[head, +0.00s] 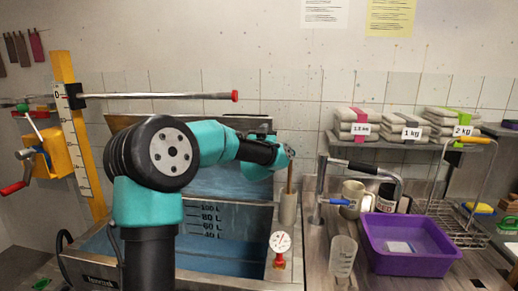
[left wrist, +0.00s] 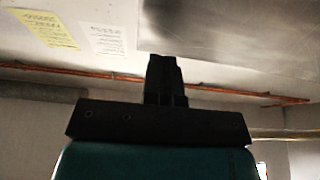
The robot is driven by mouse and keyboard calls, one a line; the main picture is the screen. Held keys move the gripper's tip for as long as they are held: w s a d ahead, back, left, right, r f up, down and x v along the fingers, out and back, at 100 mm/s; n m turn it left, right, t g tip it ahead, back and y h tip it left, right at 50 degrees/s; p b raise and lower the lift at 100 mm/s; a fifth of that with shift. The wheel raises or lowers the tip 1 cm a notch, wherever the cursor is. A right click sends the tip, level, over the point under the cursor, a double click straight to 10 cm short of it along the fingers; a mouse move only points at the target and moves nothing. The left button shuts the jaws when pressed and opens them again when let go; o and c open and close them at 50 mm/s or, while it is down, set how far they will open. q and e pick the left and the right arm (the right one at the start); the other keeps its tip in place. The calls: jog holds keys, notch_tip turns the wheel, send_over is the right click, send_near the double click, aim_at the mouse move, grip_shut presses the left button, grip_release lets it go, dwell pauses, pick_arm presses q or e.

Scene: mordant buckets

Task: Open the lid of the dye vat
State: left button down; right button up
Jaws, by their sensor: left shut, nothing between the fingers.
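The dye vat (head: 226,252) is a metal tank at the centre of the head view, with litre marks inside its back wall and blue at the bottom. Its lid (head: 245,190) appears raised, standing steeply at the back of the vat, with its top edge behind my left arm. My left gripper (head: 289,151) is at the lid's right side; its tips are small and partly hidden there. In the left wrist view the fingers (left wrist: 164,78) are shut and empty, close to a grey metal sheet (left wrist: 240,45), probably the lid. Whether they touch it I cannot tell. My right gripper is out of view.
A wooden rod (head: 290,178) stands upright near the vat's right rim, with a dial gauge (head: 280,242) in front. A metal bar (head: 160,96) with a red end crosses behind. A tap (head: 365,168), a clear beaker (head: 342,257) and a purple tub (head: 408,262) occupy the right counter.

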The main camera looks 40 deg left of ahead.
pick_arm(q)
jog(key=v, duration=1.1)
jog(key=shift+s+d+r, duration=0.15)
jog(key=shift+s+r, duration=0.1)
jog(key=shift+r, duration=0.1)
